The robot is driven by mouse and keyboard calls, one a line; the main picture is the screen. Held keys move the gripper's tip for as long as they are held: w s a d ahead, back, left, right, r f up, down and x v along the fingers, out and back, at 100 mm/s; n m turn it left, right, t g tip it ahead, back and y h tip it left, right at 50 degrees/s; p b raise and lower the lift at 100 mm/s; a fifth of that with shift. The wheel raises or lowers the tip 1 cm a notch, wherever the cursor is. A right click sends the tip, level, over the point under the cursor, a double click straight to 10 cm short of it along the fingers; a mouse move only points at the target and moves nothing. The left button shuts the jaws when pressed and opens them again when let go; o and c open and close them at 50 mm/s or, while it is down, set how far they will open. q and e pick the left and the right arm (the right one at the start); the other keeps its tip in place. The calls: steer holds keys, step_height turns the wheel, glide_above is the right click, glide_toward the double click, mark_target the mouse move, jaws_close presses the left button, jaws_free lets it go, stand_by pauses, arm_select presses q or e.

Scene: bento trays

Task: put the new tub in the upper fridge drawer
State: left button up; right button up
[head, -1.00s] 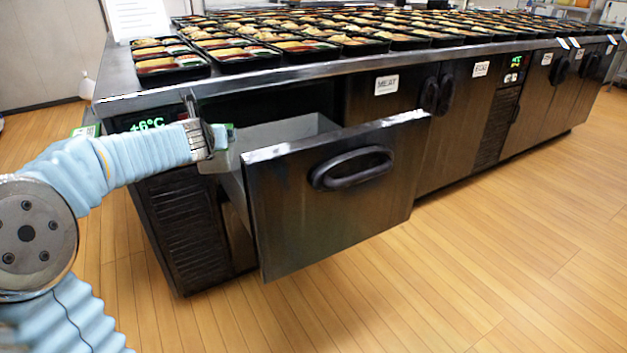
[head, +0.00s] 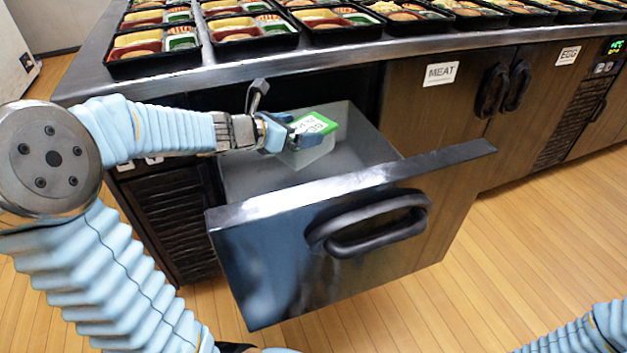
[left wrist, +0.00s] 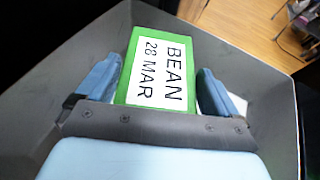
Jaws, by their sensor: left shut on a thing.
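The tub (head: 312,155) has a pale, see-through body and a green lid with a white label. In the left wrist view, the tub (left wrist: 160,68) reads "BEAN 28 MAR". My left gripper (head: 277,132) is shut on it, with blue fingers on both sides in the wrist view. The upper drawer (head: 375,172) is pulled out, and its visible grey inside looks empty. The tub is over or inside the drawer's rear left part; I cannot tell whether it touches the floor. The drawer walls (left wrist: 262,120) surround the tub in the wrist view. My right gripper is out of view.
The drawer's front panel with a black handle (head: 368,224) juts out over the wooden floor. The steel counter edge (head: 330,58) runs just above and behind, with several filled bento trays (head: 250,35) on it. Cupboard doors labelled MEAT (head: 440,74) and EGG (head: 568,56) are shut.

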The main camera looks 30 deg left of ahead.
mark_target(299, 162)
arm_select(q)
step_height(299, 162, down, 5)
steer(key=shift+f+b, duration=0.15)
steer(key=shift+b, duration=0.75)
steer(key=shift+f+b, duration=0.55)
steer(key=shift+f, duration=1.55)
steer(key=shift+d+f+b, duration=0.1)
steer(key=shift+f+b, duration=0.5)
steer(key=shift+b, duration=0.3)
steer(key=o, duration=0.9)
steer(key=shift+s+f, duration=0.1)
steer(key=shift+f, duration=0.1)
steer(key=p+v, duration=0.1)
steer(key=v, duration=0.1)
steer(key=r+v, duration=0.1)
steer(key=v, duration=0.2)
steer(key=p+v, duration=0.1)
steer(key=v, duration=0.2)
steer(key=shift+w+r+p, duration=0.15)
steer(key=shift+w+p, duration=0.15)
